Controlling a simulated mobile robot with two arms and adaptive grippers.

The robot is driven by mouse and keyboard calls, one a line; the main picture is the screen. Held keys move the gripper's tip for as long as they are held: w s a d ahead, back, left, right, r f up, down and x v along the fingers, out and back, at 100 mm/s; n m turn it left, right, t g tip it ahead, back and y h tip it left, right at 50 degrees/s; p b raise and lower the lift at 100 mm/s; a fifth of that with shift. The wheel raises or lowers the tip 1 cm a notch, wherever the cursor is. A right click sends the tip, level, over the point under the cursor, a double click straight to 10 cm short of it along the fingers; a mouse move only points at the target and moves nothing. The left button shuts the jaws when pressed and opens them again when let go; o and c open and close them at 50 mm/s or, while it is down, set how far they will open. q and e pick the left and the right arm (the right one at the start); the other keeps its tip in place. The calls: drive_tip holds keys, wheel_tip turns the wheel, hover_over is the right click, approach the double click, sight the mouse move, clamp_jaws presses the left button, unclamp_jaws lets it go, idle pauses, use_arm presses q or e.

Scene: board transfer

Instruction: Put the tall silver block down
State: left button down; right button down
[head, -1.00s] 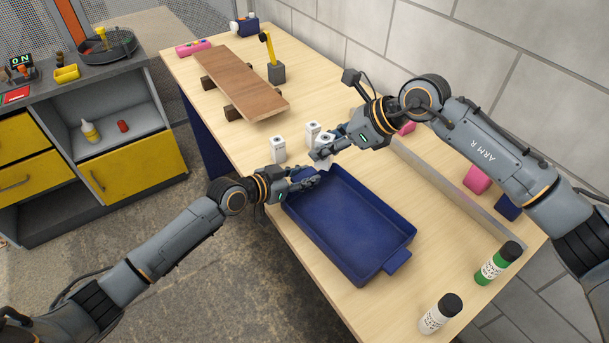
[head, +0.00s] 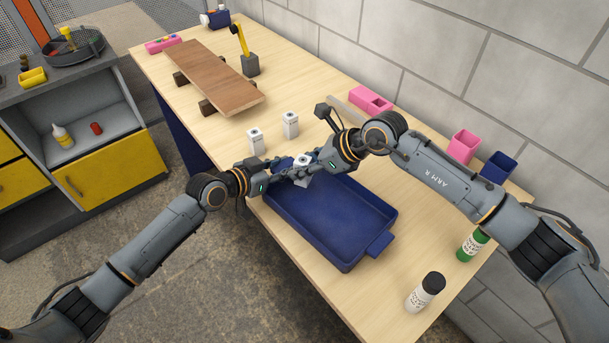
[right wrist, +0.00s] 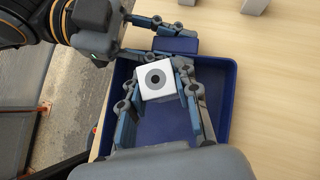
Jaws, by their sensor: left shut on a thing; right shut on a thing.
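The tall silver block (head: 302,160) is a pale block with a dark round hole in its top. My right gripper (right wrist: 158,88) is shut on it, with a finger on each side. It is held tilted at the far-left end of the blue tray (head: 340,255), and its lower part is partly hidden by fingers. The block's top also shows in the right wrist view (right wrist: 155,80). My left gripper (head: 290,170) is close beside the block. Its fingers straddle the tray's end handle (right wrist: 177,45) and appear shut on it; the contact is partly hidden.
Two similar pale blocks (head: 256,141) (head: 290,125) stand on the table just beyond the tray. A brown board (head: 205,75) lies behind them, near a yellow-armed device (head: 250,64). Pink (head: 463,147) and blue (head: 498,167) bins line the wall.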

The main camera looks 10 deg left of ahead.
drive_tip(key=shift+f, duration=1.6)
drive_tip(key=shift+f, duration=0.15)
drive_tip(key=c, duration=1)
unclamp_jaws()
drive_tip(key=shift+r, duration=0.2)
drive_tip(key=v, duration=1.2)
